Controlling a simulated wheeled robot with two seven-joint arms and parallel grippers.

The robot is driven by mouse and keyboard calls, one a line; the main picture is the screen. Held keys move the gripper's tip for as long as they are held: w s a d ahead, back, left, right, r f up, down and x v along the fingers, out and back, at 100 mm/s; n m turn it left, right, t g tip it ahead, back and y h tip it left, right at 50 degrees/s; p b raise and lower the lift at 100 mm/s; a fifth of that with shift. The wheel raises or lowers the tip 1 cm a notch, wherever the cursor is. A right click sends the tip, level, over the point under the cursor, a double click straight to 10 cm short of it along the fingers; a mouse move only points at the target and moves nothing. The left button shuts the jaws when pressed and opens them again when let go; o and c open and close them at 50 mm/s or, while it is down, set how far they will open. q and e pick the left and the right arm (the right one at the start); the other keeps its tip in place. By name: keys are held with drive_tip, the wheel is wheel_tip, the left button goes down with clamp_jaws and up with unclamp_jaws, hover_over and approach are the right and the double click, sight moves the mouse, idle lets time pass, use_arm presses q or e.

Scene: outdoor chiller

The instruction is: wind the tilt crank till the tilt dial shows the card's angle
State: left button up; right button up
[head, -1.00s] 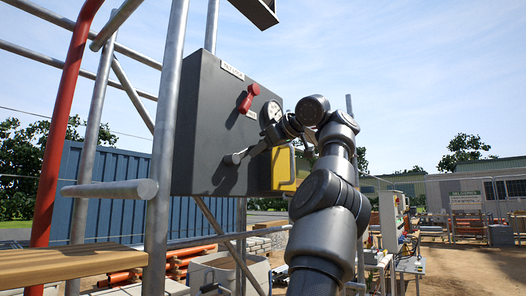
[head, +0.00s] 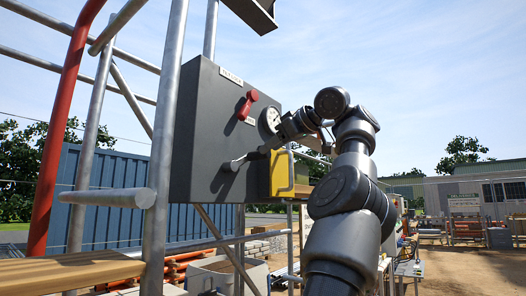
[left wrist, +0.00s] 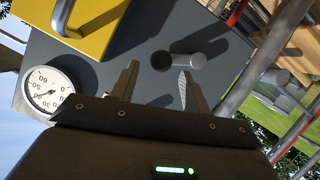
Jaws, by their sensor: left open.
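The tilt crank (head: 235,164) is a grey arm with a round grip on the front of a dark grey box (head: 205,130). In the left wrist view its cylindrical grip (left wrist: 185,60) lies just beyond and between my fingertips, apart from them. My left gripper (head: 266,147) is open and empty; its fingers also show in the left wrist view (left wrist: 157,72). The white round tilt dial (head: 271,117) is above the crank to the right, partly behind my gripper; the left wrist view shows it turned (left wrist: 48,90). Its reading is unclear. No legible card shows. My right gripper is out of view.
A red handle (head: 249,104) sticks out above the crank. A yellow box (head: 281,172) with a grey bar handle (left wrist: 65,15) is close by at the right. Scaffold poles (head: 165,150) and a plank (head: 70,268) stand at the left.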

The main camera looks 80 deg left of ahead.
use_arm(q)
drive_tip(key=shift+p+v, duration=0.45)
drive_tip(key=shift+v, duration=1.85)
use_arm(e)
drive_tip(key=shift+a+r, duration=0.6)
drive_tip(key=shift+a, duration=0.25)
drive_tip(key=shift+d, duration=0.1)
